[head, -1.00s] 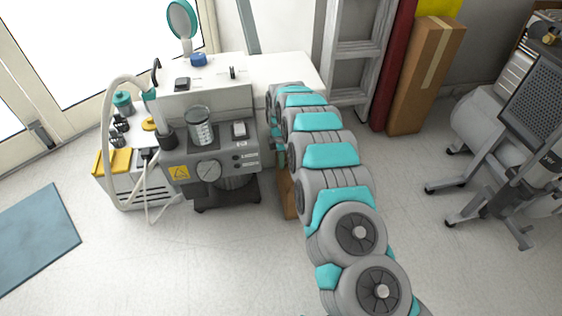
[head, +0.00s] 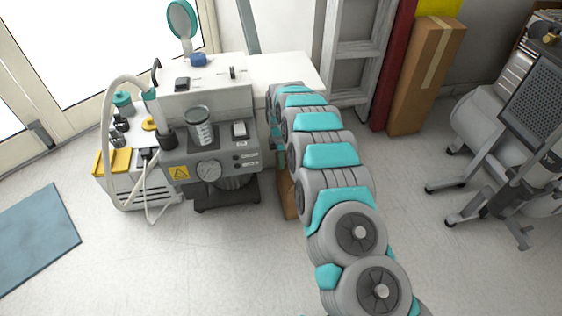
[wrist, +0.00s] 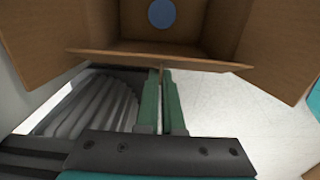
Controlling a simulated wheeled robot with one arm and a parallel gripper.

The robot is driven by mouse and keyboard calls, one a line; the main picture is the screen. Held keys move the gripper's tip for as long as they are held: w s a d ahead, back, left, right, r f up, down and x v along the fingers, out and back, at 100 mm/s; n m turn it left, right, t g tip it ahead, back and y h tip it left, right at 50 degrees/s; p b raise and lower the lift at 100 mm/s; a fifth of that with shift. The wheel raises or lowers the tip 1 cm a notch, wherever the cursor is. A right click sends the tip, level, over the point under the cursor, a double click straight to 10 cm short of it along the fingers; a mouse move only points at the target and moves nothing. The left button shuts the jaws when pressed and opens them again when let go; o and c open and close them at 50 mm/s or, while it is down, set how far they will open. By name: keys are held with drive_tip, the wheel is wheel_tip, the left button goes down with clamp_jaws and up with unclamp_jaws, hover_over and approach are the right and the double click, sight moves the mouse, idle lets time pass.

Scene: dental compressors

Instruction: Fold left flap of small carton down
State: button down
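The small carton (wrist: 160,48) is open towards me in the wrist view, with a round blue thing (wrist: 161,13) inside. Its left flap (wrist: 38,35) and right flap (wrist: 287,45) spread outward. The near flap (wrist: 110,57) shows almost edge-on across the middle. My gripper (wrist: 161,72) has its two green fingers close together, with only a thin gap; their tips are at the near flap's edge. I cannot tell if they touch it. In the head view my arm hides most of the carton; a brown strip of it (head: 287,192) shows.
A grey compressor unit (head: 212,150) stands left of my arm, by a white table (head: 290,68). A tall brown box (head: 425,75) and a ladder (head: 355,50) stand behind. Open floor lies to the right, before a wheeled grey machine (head: 490,120).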

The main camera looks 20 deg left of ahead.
sight(282, 171)
drive_tip(key=shift+w+d+f+b, duration=0.1)
drive_tip(key=shift+f+b, duration=0.05)
drive_tip(key=shift+b, duration=0.3)
drive_tip(key=y+b, duration=0.1)
drive_tip(key=b, duration=0.1)
drive_tip(key=d+g+y+b, duration=0.1)
drive_tip(key=b, duration=0.1)
drive_tip(key=w+f+y+b, duration=0.1)
drive_tip(key=b, duration=0.1)
drive_tip(key=shift+d+g, duration=0.25)
drive_tip(key=shift+g, duration=0.15)
drive_tip(key=y+b, duration=0.1)
drive_tip(key=g+y+b, duration=0.1)
drive_tip(key=shift+w+d+f+b, duration=0.2)
drive_tip(key=shift+d+b, duration=0.1)
drive_tip(key=shift+d, duration=0.1)
drive_tip(key=shift+w+d+f+g+y+b, duration=0.15)
drive_tip(key=shift+d+f+g+y+b, duration=0.1)
drive_tip(key=shift+g+y, duration=0.45)
drive_tip(key=shift+w+d+f+g+y+b, duration=0.15)
drive_tip(key=shift+d+g+y+b, duration=0.15)
drive_tip(key=shift+y, duration=0.75)
drive_tip(key=shift+w+d+f+g+y+b, duration=0.1)
drive_tip(key=shift+w+d+f+g+y, duration=0.1)
drive_tip(key=shift+g+y, duration=0.55)
drive_tip(key=c, duration=1)
unclamp_jaws()
drive_tip(key=shift+c, duration=0.2)
